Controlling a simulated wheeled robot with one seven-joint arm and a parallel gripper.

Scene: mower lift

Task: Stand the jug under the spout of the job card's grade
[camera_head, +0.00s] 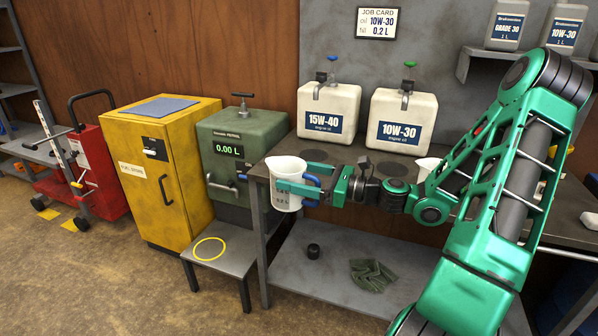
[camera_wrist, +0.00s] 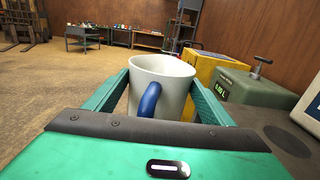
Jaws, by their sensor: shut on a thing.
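My gripper (camera_head: 300,188) is shut on the white jug (camera_head: 287,171) with the blue handle and holds it upright near the left end of the bench. In the wrist view the jug (camera_wrist: 162,82) sits between the two green fingers, its handle toward me. The job card (camera_head: 377,22) on the wall reads oil 10W-30, 0.2 L. The 10W-30 canister (camera_head: 402,119) with a green-topped tap stands on the right. The 15W-40 canister (camera_head: 328,112) with a blue-topped tap stands left of it. Dark round spots (camera_head: 391,168) mark the bench in front of the canisters.
A green tank (camera_head: 232,139) reading 0.00 L stands left of the bench, with a low stand (camera_head: 225,258) bearing a yellow ring before it. A white vessel (camera_head: 427,166) is partly hidden behind my arm. A yellow cabinet (camera_head: 162,190) stands further left. Bottles stand on a shelf at upper right.

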